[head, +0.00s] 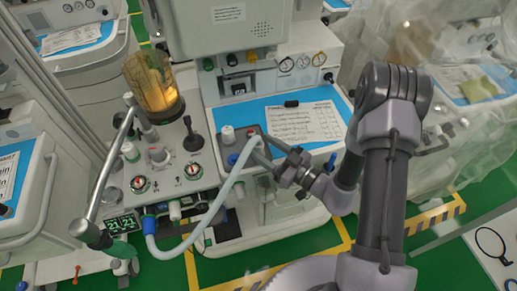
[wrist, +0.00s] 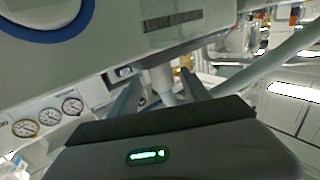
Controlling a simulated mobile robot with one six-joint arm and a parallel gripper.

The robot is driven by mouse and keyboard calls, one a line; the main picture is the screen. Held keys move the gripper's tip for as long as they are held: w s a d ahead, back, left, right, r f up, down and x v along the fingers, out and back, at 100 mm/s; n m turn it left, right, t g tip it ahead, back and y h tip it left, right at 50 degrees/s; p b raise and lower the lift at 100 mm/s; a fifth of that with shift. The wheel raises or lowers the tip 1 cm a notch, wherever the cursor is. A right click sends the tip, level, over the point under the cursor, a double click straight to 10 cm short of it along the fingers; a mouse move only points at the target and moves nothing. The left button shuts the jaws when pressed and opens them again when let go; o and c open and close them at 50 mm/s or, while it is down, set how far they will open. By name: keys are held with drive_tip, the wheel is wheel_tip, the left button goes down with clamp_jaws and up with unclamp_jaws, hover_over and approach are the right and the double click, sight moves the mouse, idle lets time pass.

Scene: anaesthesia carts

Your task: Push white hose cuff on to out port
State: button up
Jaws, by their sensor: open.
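The pale hose (head: 196,232) arcs up from a blue cuff (head: 149,223) at the lower left of the machine. Its upper, white end (head: 256,143) lies by the small dark block on the worktop. My gripper (head: 268,147) is at that end. In the wrist view, my gripper (wrist: 160,88) is open, with one finger on each side of a white cylinder (wrist: 161,77), likely the cuff; I cannot tell whether they touch it. The hose (wrist: 265,68) runs off to the right there. I cannot make out the out port; the gripper and hose end cover that area.
A white knob (head: 228,135) stands left of the block. A printed sheet on a blue mat (head: 340,105) lies behind my gripper. A yellow-lit canister (head: 152,82) and a grey tube (head: 108,175) stand at left. Gauges (wrist: 48,115) show in the wrist view.

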sight(254, 142)
drive_tip(key=b+x, duration=0.1)
drive_tip(key=x, duration=0.3)
drive_tip(key=shift+a+r+b, duration=0.1)
drive_tip(key=shift+a+b, duration=0.25)
drive_tip(key=shift+a, duration=0.05)
drive_tip(key=shift+w, duration=0.15)
drive_tip(key=shift+r, duration=0.1)
clamp_jaws()
